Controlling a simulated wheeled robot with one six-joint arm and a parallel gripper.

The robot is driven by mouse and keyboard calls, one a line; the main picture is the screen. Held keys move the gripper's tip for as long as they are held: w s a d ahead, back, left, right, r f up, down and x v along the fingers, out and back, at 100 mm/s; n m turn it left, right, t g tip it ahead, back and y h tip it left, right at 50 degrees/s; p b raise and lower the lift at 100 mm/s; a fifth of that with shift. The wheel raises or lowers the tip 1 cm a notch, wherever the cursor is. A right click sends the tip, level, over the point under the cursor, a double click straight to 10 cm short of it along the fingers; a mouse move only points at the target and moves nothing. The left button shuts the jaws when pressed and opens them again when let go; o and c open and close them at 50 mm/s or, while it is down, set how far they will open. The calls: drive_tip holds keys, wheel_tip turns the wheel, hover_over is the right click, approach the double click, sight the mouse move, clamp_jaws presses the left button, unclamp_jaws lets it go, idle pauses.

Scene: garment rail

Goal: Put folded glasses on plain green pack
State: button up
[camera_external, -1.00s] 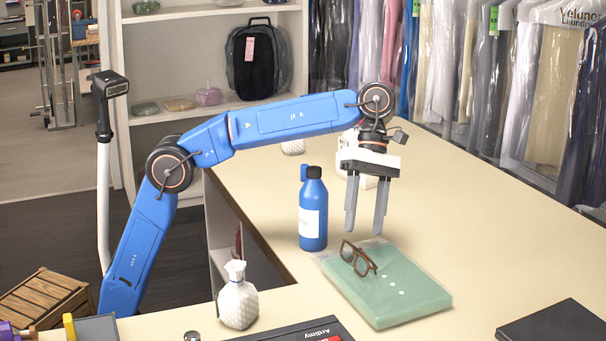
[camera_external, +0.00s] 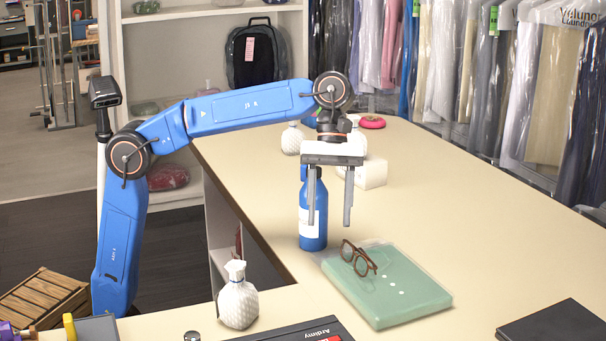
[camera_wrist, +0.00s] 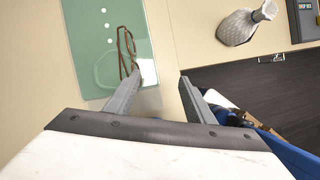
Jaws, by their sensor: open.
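The brown folded glasses (camera_external: 358,258) rest on the left part of the flat green pack (camera_external: 390,288), which lies on the counter. In the wrist view the glasses (camera_wrist: 127,52) lie on the green pack (camera_wrist: 90,30), close to its edge under clear wrap. My gripper (camera_external: 330,224) is open and empty. It hangs with fingers down above the counter, left of and behind the glasses, in front of the blue bottle. In the wrist view the gripper (camera_wrist: 158,92) has its fingers apart, with nothing between them.
A blue bottle (camera_external: 312,228) stands right by my gripper, partly hidden by a finger. A black flat item (camera_external: 556,322) lies at right. A white box (camera_external: 370,174) is behind. The counter's right middle is clear.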

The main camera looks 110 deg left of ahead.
drive_tip(key=s+d+f+m+t+y, duration=0.1)
drive_tip(key=s+d+f+m, duration=0.2)
drive_tip(key=s, duration=0.4)
drive_tip(key=s+d+f+m+y, duration=0.1)
drive_tip(key=s+d+f+m, duration=0.1)
drive_tip(key=s+f+m, duration=0.35)
drive_tip(key=s+d+f+m+t, duration=0.1)
drive_tip(key=s+d+f+m, duration=0.15)
drive_tip(key=s, duration=0.55)
drive_tip(key=s+f+m+t+y, duration=0.1)
drive_tip(key=s+f+m+y, duration=0.1)
drive_tip(key=s+f+m, duration=1)
drive_tip(key=s+f, duration=0.7)
drive_tip(key=f, duration=0.1)
drive_tip(key=shift+y, duration=0.3)
